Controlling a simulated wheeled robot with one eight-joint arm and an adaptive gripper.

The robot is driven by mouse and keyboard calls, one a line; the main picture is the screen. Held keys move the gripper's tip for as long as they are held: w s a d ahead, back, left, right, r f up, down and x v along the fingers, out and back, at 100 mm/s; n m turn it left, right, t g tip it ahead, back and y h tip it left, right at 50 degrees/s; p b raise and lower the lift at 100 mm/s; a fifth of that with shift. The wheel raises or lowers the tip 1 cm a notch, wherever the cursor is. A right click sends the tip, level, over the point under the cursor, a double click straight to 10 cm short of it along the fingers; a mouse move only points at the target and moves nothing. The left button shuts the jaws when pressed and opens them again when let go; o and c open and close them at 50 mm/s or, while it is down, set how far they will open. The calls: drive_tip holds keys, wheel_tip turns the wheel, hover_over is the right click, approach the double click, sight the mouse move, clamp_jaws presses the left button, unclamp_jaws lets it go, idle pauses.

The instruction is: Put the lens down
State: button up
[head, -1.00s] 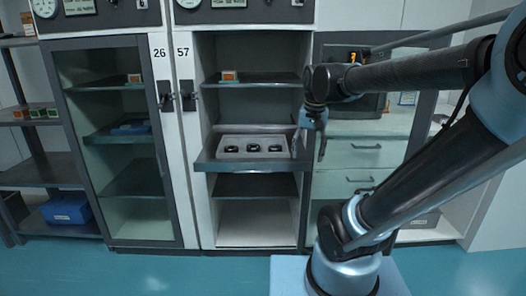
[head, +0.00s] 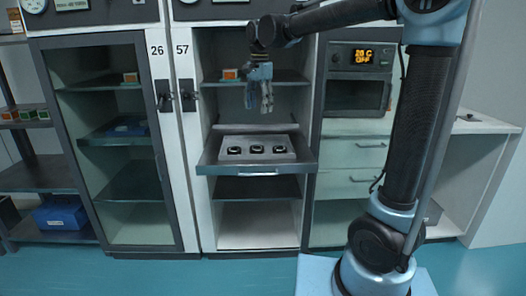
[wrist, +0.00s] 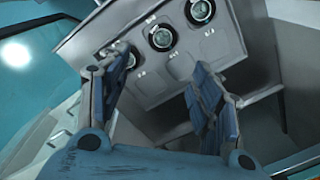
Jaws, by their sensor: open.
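Three dark round lenses with pale centres sit in a row in a light grey tray (head: 257,140): the left lens (head: 234,150), the middle lens (head: 257,149) and the right lens (head: 279,149). The tray lies on a shelf (head: 262,171) of the open cabinet. My gripper (head: 260,98) is open and empty, pointing down above and apart from the tray. In the wrist view its fingers (wrist: 160,82) are spread in front of the tray (wrist: 140,95). Two lenses show plainly there, one (wrist: 162,38) and another (wrist: 200,11); the third is partly hidden behind a finger.
A glass-doored cabinet (head: 112,200) stands left, and an oven-like unit (head: 357,80) with drawers below stands right. A shelf (head: 285,77) above the tray holds a small orange box (head: 231,74), close beside my gripper. The floor (head: 150,275) in front is clear.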

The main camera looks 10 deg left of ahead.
hover_over(257, 147)
drive_tip(key=f, duration=1.2)
drive_tip(key=shift+s+f, duration=0.1)
drive_tip(key=shift+s, duration=0.3)
drive_tip(key=shift+w+f, duration=0.15)
drive_tip(key=shift+f, duration=1.15)
drive_tip(key=shift+w+f, duration=0.1)
drive_tip(key=shift+f, duration=1.15)
drive_tip(key=c, duration=0.9)
drive_tip(key=shift+r, duration=0.1)
drive_tip(key=shift+c, duration=0.2)
